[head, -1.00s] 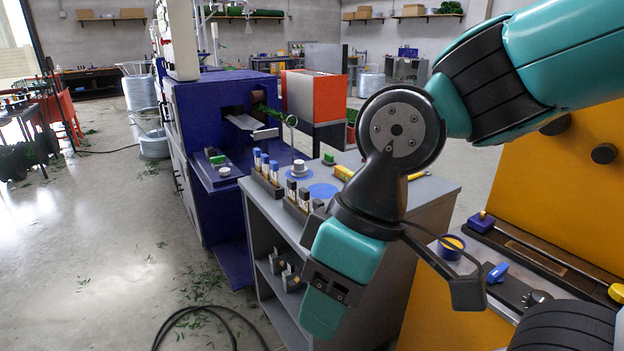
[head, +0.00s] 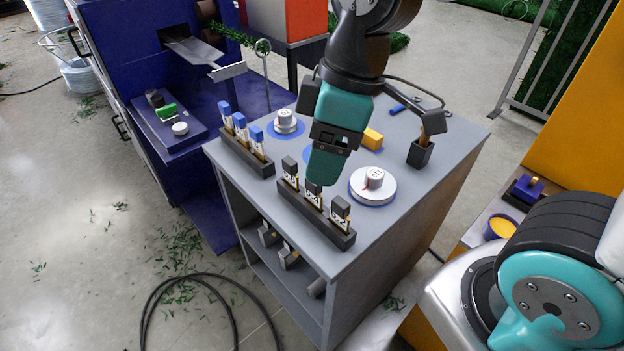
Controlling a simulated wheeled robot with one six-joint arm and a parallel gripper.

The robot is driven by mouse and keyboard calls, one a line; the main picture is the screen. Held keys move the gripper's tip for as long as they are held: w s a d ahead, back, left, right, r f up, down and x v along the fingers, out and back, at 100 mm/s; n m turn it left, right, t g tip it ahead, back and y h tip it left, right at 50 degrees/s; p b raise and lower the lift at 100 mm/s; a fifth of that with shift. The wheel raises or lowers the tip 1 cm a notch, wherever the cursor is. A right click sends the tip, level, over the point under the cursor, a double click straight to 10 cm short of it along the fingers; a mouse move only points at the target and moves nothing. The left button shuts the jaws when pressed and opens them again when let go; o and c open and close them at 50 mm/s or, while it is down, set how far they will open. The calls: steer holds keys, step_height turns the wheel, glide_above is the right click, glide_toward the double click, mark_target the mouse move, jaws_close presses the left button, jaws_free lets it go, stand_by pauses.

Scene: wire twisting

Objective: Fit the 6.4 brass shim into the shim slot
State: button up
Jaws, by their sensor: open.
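A dark rack (head: 333,238) on the grey cabinet holds grey-topped pieces with brass edges and white labels: a left one (head: 290,172), a middle one (head: 313,195) and a right one (head: 340,213). The labels are too small to read, so I cannot tell which is the 6.4 shim. My gripper (head: 318,180) points down over this rack. It is open, its tips overlapping the middle piece in the picture; I cannot tell if they touch it. A second rack (head: 243,158) holds blue-topped pieces. I cannot make out the shim slot.
The cabinet top (head: 408,212) also carries two white dial gauges (head: 285,122) (head: 373,184), a yellow block (head: 372,139) and a dark cup (head: 420,153). A blue machine (head: 130,40) with a ledge stands left. A black cable (head: 205,278) lies on the floor.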

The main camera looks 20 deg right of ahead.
mark_target(313, 190)
steer(key=w+d+f+n+h+p, duration=0.2)
steer(key=w+d+n+h+p, duration=0.15)
steer(key=w+n, duration=0.65)
steer(key=shift+y, duration=0.25)
steer(key=f, duration=0.4)
steer(key=w+f+p, duration=0.1)
steer(key=f, duration=0.3)
steer(key=f+p, duration=0.1)
steer(key=f, duration=0.3)
steer(key=shift+w+a+f, duration=0.15)
steer(key=shift+w+a, duration=0.05)
steer(key=shift+a, duration=0.15)
steer(key=shift+s+d+f+p, duration=0.15)
steer(key=shift+f+p, duration=0.5)
steer(key=shift+f, duration=0.85)
steer(key=shift+w+d+f+p, duration=0.1)
steer(key=shift+f+p, duration=0.55)
steer(key=shift+f, duration=0.85)
steer(key=c, duration=0.8)
steer(key=shift+o, duration=0.2)
